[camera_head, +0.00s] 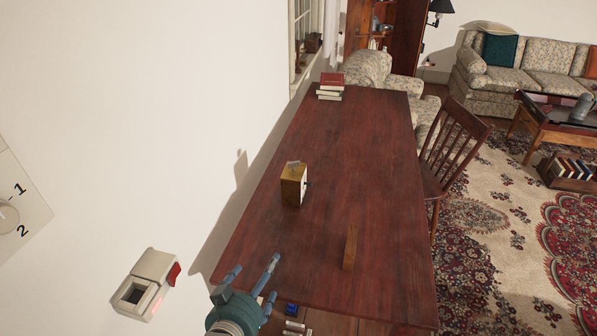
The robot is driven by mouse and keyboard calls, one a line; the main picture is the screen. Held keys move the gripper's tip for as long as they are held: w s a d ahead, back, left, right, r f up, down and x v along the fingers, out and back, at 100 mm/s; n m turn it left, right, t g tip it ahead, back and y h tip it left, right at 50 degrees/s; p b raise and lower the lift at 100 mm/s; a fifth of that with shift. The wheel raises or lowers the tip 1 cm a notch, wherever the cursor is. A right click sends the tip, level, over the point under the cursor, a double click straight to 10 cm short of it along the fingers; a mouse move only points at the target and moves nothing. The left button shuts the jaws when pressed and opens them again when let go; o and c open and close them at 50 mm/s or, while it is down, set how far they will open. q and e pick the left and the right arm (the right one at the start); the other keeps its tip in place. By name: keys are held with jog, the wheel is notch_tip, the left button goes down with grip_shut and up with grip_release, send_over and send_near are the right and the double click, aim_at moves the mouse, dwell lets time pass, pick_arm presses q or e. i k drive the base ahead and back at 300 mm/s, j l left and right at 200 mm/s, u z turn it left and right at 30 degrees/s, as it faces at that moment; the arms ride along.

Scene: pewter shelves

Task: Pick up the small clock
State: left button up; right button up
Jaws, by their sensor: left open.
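A small boxy wooden clock (291,188) stands upright on the dark red wooden table (355,150), left of its middle. A pale face shows edge-on at its right side, and a small greyish thing lies on its top. My left gripper (254,272) is at the bottom of the view, near the table's near left corner. Its fingers are spread and empty, pointing up the picture toward the clock and well apart from it. My right gripper is not in view.
A thin upright wooden piece (350,247) stands on the near right of the table. Stacked books (330,87) lie at the far end. A chair (455,150) stands at the right edge. A white wall runs along the left. The tabletop between is clear.

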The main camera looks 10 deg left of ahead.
aim_at(293, 188)
jog(key=i, duration=1.05)
